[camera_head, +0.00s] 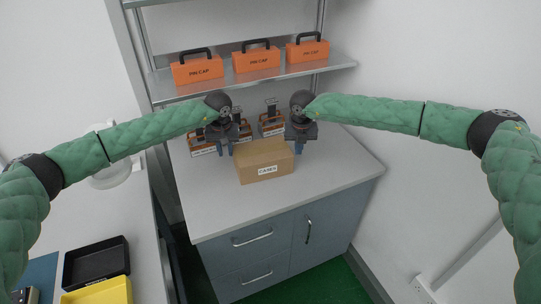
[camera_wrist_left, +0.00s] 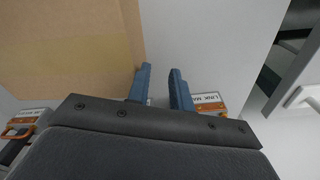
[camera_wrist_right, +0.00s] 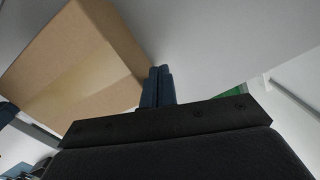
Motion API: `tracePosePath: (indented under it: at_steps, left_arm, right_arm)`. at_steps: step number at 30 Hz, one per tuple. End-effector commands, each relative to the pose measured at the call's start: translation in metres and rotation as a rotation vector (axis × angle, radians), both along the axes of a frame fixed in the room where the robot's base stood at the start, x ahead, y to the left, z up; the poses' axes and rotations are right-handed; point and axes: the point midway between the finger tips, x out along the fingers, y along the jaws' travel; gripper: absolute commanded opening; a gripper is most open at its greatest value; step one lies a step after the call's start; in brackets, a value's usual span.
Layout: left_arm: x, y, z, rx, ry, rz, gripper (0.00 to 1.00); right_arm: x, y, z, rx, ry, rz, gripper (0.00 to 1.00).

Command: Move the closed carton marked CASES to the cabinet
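The closed brown carton (camera_head: 265,157) with the CASES label sits on the grey top of the cabinet (camera_head: 300,185), looking level. My left gripper (camera_head: 231,150) is at the carton's left side. In the left wrist view its two blue fingers (camera_wrist_left: 160,85) stand a little apart beside the carton (camera_wrist_left: 70,50), with nothing seen between them. My right gripper (camera_head: 299,147) is at the carton's right side. In the right wrist view its fingers (camera_wrist_right: 159,82) lie together next to the carton's side (camera_wrist_right: 75,60). I cannot tell if either gripper touches the carton.
Several orange-and-grey items (camera_head: 271,124) stand behind the carton on the cabinet top. Orange PIN CAP boxes (camera_head: 256,60) sit on the shelf above. The front and right of the cabinet top are clear. Black (camera_head: 97,262) and yellow (camera_head: 100,293) trays lie on the left counter.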

Motion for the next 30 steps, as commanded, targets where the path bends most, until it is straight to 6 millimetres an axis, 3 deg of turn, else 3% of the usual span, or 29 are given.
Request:
tracePosePath:
  at_steps: [2,5,17,30]
  left_arm:
    - [0.000,0.000,0.000,0.000,0.000,0.000,0.22]
    - [0.000,0.000,0.000,0.001,0.000,0.001,0.22]
    - [0.000,0.001,0.006,0.001,-0.001,0.002,0.22]
    - [-0.005,0.001,0.081,0.000,-0.002,0.001,0.22]
  right_arm:
    - [0.000,0.000,0.000,0.000,0.000,-0.001,0.02]
    - [0.000,-0.001,0.000,-0.001,0.000,-0.001,0.22]
    - [0.000,-0.001,0.000,-0.001,0.001,-0.002,0.22]
    - [0.000,-0.001,0.000,-0.001,0.001,-0.002,0.22]
